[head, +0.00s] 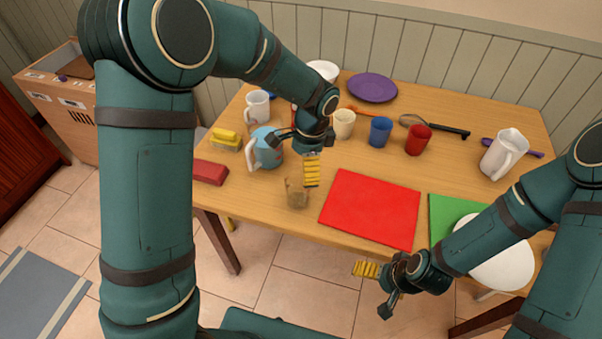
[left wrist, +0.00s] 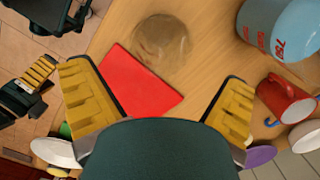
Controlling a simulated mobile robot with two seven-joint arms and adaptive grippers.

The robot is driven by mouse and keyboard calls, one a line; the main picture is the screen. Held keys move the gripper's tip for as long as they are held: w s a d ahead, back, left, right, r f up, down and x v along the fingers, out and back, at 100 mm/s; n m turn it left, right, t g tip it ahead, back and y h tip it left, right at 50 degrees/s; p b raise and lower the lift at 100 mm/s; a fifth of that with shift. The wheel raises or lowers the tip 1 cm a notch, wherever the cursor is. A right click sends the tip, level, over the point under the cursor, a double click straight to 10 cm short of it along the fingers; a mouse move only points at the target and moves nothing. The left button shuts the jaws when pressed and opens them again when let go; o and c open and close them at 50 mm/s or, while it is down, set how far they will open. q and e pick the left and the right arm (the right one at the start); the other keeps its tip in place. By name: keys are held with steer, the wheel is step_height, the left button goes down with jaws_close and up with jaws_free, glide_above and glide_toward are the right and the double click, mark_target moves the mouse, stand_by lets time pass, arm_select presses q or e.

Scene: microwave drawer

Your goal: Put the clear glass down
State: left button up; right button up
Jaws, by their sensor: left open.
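The clear glass (head: 297,193) stands on the wooden table near its front edge, just left of the red mat. In the left wrist view the clear glass (left wrist: 162,42) shows as a see-through round shape beyond the fingertips. My left gripper (head: 311,170) is beside and slightly above the glass in the head view. Its yellow-padded fingers are wide apart in the left wrist view (left wrist: 158,95), with nothing between them. My right gripper (head: 374,285) hangs in front of the table's front edge, away from the glass. Its finger spacing is hard to make out.
A red mat (head: 371,210) lies right of the glass, with a green mat (head: 452,215) farther right. A blue kettle-like jug (head: 267,150) stands behind the glass to the left. Cups, including blue (head: 381,131) and red (head: 418,139) ones, stand farther back. A white pitcher (head: 503,155) is at right.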

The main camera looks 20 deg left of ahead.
arm_select(q)
steer(key=r, duration=0.4)
steer(key=shift+w+d+r+p, duration=0.1)
steer(key=shift+d+r+p, duration=0.15)
steer(key=shift+r+p, duration=0.15)
arm_select(e)
steer(key=shift+s+r, duration=0.1)
steer(key=shift+r, duration=0.45)
arm_select(q)
steer(key=shift+f, duration=0.1)
